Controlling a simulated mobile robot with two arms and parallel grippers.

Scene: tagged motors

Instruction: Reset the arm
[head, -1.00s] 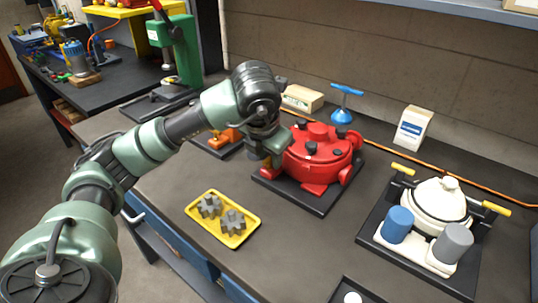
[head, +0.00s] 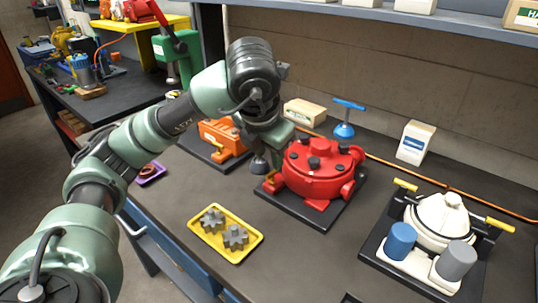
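My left arm comes in from the left and bends down at its wrist. My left gripper (head: 277,136) hangs just above and left of the red motor housing (head: 318,168). Its fingertips are hard to make out against the housing, and I cannot tell whether they are open. A dark cone-shaped part (head: 259,164) shows just below the wrist; I cannot tell what it belongs to. The red housing sits on a black base plate. My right gripper is not in view.
A yellow tray (head: 257,248) with two grey gears lies in front. An orange motor (head: 222,137) stands behind the arm. A cream motor (head: 441,219) with blue and grey cylinders stands at right. A blue T-handled tool (head: 345,129) and white boxes stand near the wall.

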